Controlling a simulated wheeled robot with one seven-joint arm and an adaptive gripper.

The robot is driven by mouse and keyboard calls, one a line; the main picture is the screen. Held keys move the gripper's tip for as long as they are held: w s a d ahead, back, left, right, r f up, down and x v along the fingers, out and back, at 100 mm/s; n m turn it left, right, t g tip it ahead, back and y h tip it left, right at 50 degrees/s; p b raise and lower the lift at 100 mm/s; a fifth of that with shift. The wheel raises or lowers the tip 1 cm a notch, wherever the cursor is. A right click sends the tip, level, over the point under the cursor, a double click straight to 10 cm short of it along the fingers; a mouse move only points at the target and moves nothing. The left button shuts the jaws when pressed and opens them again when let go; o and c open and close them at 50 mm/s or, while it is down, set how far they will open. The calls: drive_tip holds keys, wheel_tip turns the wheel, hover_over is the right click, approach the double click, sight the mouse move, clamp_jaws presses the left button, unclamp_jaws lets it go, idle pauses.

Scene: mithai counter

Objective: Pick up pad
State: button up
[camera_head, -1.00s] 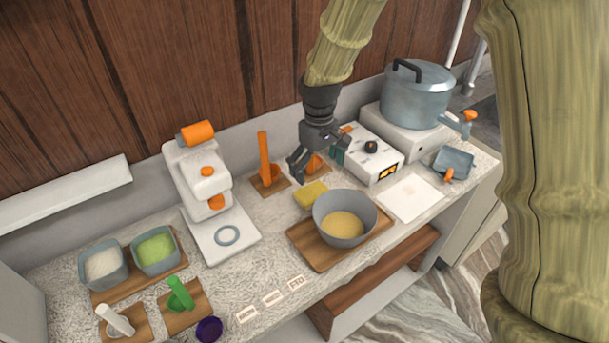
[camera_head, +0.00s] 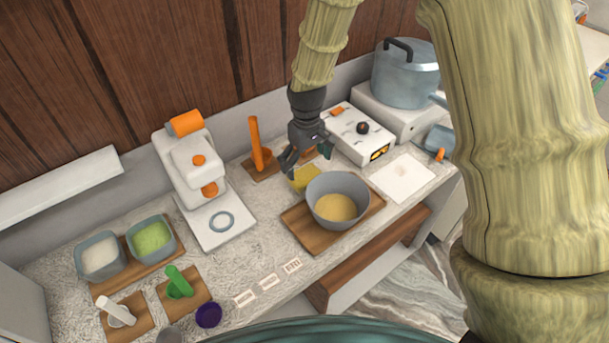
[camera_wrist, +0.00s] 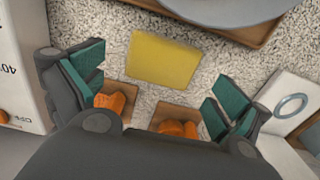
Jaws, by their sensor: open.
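The yellow pad (camera_head: 304,180) lies flat on the speckled counter, just behind the grey bowl. In the wrist view the pad (camera_wrist: 162,60) is whole and unheld, ahead of my fingers and between their lines. My gripper (camera_head: 307,161) is open and empty, pointing down just above and behind the pad. In the wrist view its teal finger pads (camera_wrist: 157,78) are spread wider than the pad, with counter showing on both sides. I cannot tell the exact height of the fingertips over the counter.
The grey bowl (camera_head: 350,188) of yellow contents stands on a wooden board (camera_head: 305,233) close in front. A white control box (camera_head: 352,138) stands right of my gripper. An orange-handled tool (camera_head: 255,145) stands left, near the white machine (camera_head: 190,165).

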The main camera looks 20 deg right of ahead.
sight(305, 174)
drive_tip(key=shift+s+f+p, duration=0.35)
drive_tip(key=shift+s+p, duration=0.05)
drive_tip(key=shift+p, duration=0.05)
drive_tip(key=f, duration=0.1)
drive_tip(key=w+f, duration=0.1)
drive_tip(key=f, duration=0.1)
drive_tip(key=shift+a+p, duration=0.1)
drive_tip(key=shift+p, duration=0.3)
drive_tip(key=shift+s+f, duration=0.15)
drive_tip(key=shift+s, duration=0.05)
drive_tip(key=c, duration=1)
drive_tip(key=shift+o, duration=0.2)
wheel_tip(305, 174, up, 10)
drive_tip(key=b, duration=0.3)
